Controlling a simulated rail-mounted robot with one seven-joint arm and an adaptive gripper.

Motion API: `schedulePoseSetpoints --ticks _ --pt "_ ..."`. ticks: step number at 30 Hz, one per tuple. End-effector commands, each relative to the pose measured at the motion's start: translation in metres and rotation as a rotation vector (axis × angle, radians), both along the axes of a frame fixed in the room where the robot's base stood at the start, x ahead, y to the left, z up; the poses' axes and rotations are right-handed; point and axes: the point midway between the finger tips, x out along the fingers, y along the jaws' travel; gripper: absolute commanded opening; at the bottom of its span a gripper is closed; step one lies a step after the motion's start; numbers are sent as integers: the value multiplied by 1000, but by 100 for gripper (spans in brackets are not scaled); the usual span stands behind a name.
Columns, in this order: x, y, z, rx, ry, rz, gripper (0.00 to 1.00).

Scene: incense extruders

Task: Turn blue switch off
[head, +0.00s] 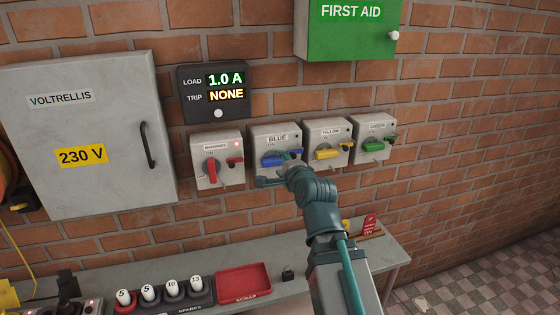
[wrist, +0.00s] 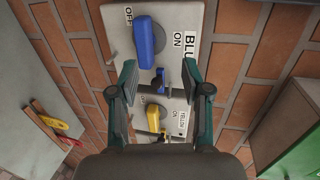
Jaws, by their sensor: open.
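The blue switch box (head: 284,135) is a grey wall box labelled BLUE, second from left in the row. Its blue handle (head: 270,161) lies roughly sideways in the head view. In the wrist view the blue handle (wrist: 146,42) is near the top, between the OFF mark at upper left and the ON mark at right. A small blue lever (wrist: 160,77) sits beside it on the same box. My gripper (wrist: 160,72) is open and empty, its fingers either side of the small lever. In the head view my gripper (head: 277,180) is just below the box, partly hiding it.
A red-handled box (head: 217,160) stands left; yellow (head: 327,141) and green (head: 373,137) switch boxes stand right. A display (head: 214,93) reads 1.0 A and NONE. Below is a shelf with a red scrap tray (head: 244,283). A first aid cabinet (head: 347,30) hangs above.

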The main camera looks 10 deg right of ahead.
Motion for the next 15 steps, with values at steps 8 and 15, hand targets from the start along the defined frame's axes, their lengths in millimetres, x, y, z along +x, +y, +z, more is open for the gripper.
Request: schedulePoseSetpoints --ticks 8,15 --pt "-5 -1 -4 -1 -1 0 48" --pt "-11 -1 -4 -1 -1 1 48"
